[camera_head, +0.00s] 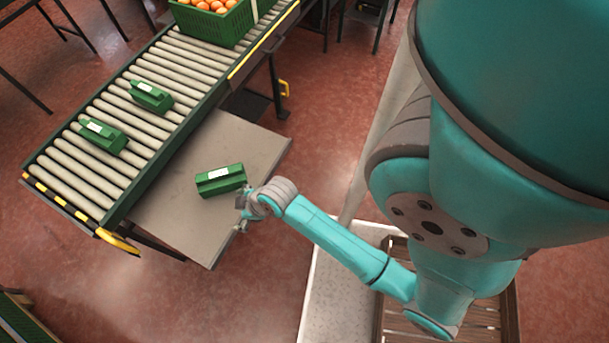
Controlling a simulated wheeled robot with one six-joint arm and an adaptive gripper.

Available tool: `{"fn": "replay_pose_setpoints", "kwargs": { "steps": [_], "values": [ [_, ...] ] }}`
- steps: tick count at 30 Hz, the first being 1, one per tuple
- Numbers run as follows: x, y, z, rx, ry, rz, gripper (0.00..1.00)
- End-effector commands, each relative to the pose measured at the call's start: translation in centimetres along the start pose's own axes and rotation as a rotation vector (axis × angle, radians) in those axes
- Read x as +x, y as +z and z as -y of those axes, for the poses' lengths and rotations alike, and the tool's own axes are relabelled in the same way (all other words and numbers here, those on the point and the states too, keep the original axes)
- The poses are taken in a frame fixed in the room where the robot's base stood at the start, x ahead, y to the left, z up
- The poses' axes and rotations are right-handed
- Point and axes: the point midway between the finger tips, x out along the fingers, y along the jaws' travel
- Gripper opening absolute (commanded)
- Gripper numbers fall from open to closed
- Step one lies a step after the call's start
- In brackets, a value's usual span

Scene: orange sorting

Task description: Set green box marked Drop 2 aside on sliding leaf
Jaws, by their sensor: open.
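A green box with a white label (221,181) lies on the grey sliding leaf (190,222) beside the roller conveyor. Two more green boxes with white labels, one nearer (103,136) and one farther (151,97), sit on the conveyor rollers. The label writing is too small to read, so I cannot tell which box is Drop 2. My gripper (241,213) is open at the right edge of the leaf, just right of and below the box there. It appears empty and apart from the box.
The roller conveyor (92,172) has a dark green frame and a yellow handle (118,241) at its near end. A green crate of oranges (212,22) stands on its far end. A wooden slatted crate (487,318) is at the lower right. The leaf's lower part is bare.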

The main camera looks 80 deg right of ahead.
Motion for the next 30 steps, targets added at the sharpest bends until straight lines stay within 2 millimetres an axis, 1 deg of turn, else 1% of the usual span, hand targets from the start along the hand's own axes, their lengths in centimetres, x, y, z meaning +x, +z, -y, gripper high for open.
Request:
{"fn": "replay_pose_setpoints", "kwargs": {
  "steps": [1,3,5,8,13,17,18,24,27,30],
  "values": [
    [-0.8,1.0,1.5,0.013,0.013,-0.019,0.97],
    [-2.2,1.9,2.8,0.036,0.043,-0.057,0.97],
    [-3.5,2.5,3.8,0.054,0.064,-0.093,0.97],
    [-6.0,3.4,5.3,0.082,0.094,-0.157,0.97],
    [-11.2,4.4,7.3,0.122,0.125,-0.278,0.97],
    [-15.7,4.6,8.4,0.148,0.127,-0.38,0.97],
    [-17.2,4.7,8.7,0.156,0.124,-0.412,0.97],
    [-24.4,4.0,9.7,0.188,0.086,-0.565,0.97],
    [-27.0,3.5,9.9,0.2,0.063,-0.62,0.97],
    [-28.6,3.1,10.0,0.207,0.046,-0.657,0.97]
  ]
}}
